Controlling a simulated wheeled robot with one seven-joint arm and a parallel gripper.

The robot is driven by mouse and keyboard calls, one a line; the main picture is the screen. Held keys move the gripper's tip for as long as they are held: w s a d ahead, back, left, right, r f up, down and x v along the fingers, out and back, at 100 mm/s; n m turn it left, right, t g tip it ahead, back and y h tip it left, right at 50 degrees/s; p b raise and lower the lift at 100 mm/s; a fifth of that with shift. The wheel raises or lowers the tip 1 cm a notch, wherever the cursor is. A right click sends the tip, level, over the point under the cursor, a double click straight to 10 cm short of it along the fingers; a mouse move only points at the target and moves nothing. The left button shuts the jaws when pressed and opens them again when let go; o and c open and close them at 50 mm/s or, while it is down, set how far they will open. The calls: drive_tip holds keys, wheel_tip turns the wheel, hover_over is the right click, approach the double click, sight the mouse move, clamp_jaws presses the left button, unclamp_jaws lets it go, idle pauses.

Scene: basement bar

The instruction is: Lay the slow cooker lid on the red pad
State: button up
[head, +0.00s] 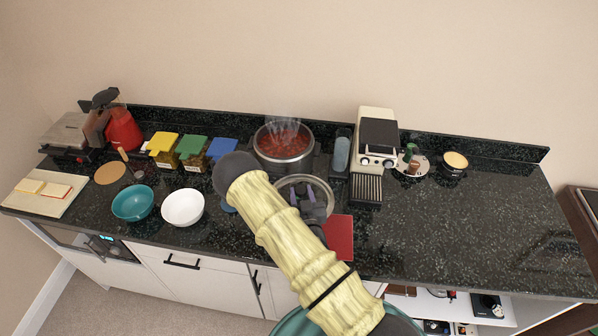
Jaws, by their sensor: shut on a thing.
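The slow cooker (284,158) stands open at the back of the counter, with red food inside and steam rising. The round lid (291,181), with a pale metal rim, is just in front of the cooker. My gripper (308,194) is shut on the lid, seen from above; the fingertips are partly hidden. The red pad (340,240) lies on the counter to the right of and nearer than the lid, partly covered by my arm. I cannot tell how high the lid is above the counter.
A teal bowl (133,202) and a white bowl (183,207) stand left of my arm. Yellow, green and blue-lidded containers (193,148) stand behind them. A cream appliance (376,138) and a black ribbed tray (366,189) are right of the cooker. The right counter (470,220) is clear.

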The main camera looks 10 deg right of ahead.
drive_tip(key=f, duration=0.1)
drive_tip(key=s+f, duration=0.1)
drive_tip(key=f+y, duration=0.1)
drive_tip(key=shift+s+f+n+b, duration=0.15)
drive_tip(key=shift+s+n+b, duration=0.2)
drive_tip(key=shift+s+n, duration=0.05)
drive_tip(key=shift+f, duration=0.15)
drive_tip(key=shift+w+a+b, duration=0.15)
drive_tip(key=shift+b, duration=0.3)
drive_tip(key=shift+r, duration=0.25)
drive_tip(key=shift+w, duration=0.1)
